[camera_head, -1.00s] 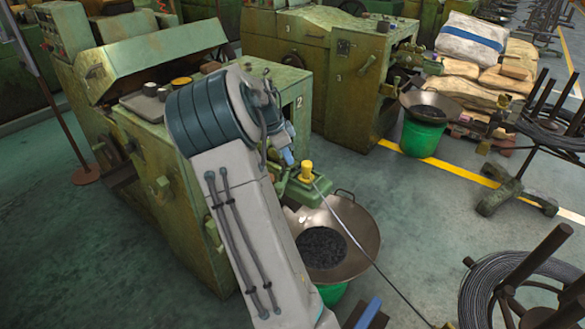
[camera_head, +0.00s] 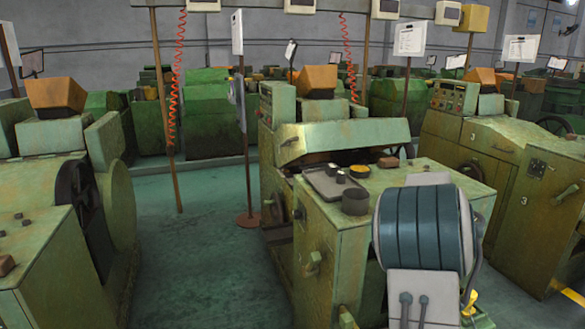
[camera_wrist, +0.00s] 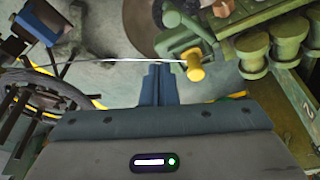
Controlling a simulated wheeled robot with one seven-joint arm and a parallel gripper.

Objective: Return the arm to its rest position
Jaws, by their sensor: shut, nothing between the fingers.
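My gripper shows in the wrist view (camera_wrist: 158,84) as two dark blue fingers close together, shut with nothing between them. It hangs over the floor beside the green machine (camera_wrist: 290,50), with a thin wire crossing just beyond the fingertips in the picture. A yellow knob (camera_wrist: 194,68) on the machine's side is close to the right of the fingertips; I see no contact. In the head view my arm (camera_head: 428,228) stands in front of the green machine (camera_head: 325,235) at the lower right. My gripper is outside the head view.
On the machine top lie a grey tray (camera_head: 322,184) and a dark cup (camera_head: 355,202). Another green machine (camera_head: 530,190) stands to the right, one with a wheel (camera_head: 85,210) to the left. Open floor (camera_head: 190,270) lies between.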

